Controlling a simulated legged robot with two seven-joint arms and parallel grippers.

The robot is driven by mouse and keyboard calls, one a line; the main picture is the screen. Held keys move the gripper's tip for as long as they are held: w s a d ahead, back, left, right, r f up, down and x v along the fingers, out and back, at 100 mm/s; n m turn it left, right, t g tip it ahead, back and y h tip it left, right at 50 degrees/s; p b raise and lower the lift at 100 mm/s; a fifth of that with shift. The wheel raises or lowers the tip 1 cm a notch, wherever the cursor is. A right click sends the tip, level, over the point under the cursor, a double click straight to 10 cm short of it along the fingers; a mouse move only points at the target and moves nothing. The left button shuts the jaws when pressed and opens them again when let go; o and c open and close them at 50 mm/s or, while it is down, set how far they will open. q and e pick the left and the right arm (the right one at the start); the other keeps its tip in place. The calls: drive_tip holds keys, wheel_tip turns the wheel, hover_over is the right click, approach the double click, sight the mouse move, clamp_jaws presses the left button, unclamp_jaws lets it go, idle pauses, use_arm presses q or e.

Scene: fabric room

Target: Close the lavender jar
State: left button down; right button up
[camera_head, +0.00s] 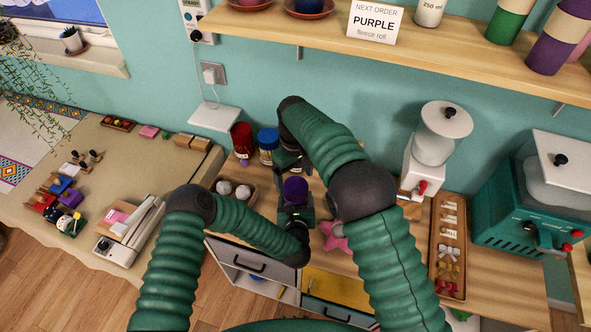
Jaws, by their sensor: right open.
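A purple round-topped thing (295,190), likely the lavender jar or its lid, stands in the middle of the wooden counter. My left gripper (296,212) is right at its near side; the picture is too small to show whether its fingers are closed on it. My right gripper (288,162) is open, pointing down just behind and above the purple top, with a small gap or overlap I cannot tell. My arms hide part of the jar, and I cannot tell a separate lid from the body.
A red jar (242,139) and a blue-lidded jar (267,141) stand close behind on the left. A box of whitish balls (234,190) is at the left, a pink star-shaped thing (333,236) at the right. A white grinder (432,145) and a wooden tray (437,248) stand further right.

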sight(296, 186)
drive_tip(key=n, duration=0.7)
drive_tip(key=shift+r, duration=0.3)
drive_tip(key=n, duration=0.3)
drive_tip(key=shift+w+d+r+n, duration=0.1)
drive_tip(key=shift+r+n, duration=0.1)
drive_tip(key=shift+n, duration=0.1)
drive_tip(key=n, duration=0.5)
drive_tip(key=shift+w+r+n, duration=0.1)
drive_tip(key=shift+r+n, duration=0.3)
drive_tip(key=n, duration=0.4)
drive_tip(key=shift+w+r, duration=0.1)
drive_tip(key=shift+r, duration=0.15)
drive_tip(key=shift+f, duration=0.1)
wheel_tip(296, 186, down, 8)
drive_tip(key=shift+r, duration=0.1)
drive_tip(key=shift+d, duration=0.1)
drive_tip(key=shift+c, duration=0.4)
